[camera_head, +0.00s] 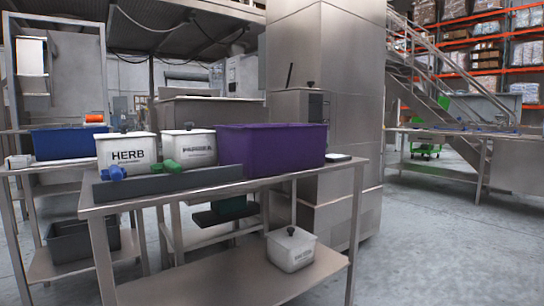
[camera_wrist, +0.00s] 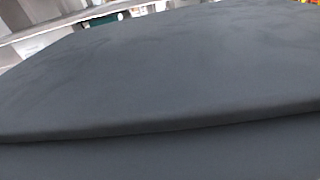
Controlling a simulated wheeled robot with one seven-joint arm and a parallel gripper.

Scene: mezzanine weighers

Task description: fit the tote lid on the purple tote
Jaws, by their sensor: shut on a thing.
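The purple tote (camera_head: 272,146) stands upright on the right part of the steel table in the head view. Its inside is hidden by its front wall. A broad dark grey panel (camera_wrist: 165,85), which looks like the tote lid, fills most of the wrist view at very close range. Its near edge runs across the lower part of the picture. My gripper's fingers show in neither view, so its grip on the panel is hidden.
White lidded bins (camera_head: 126,150) (camera_head: 188,147) and a blue tote (camera_head: 68,142) stand left of the purple tote. Clear floor (camera_head: 440,240) lies right.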

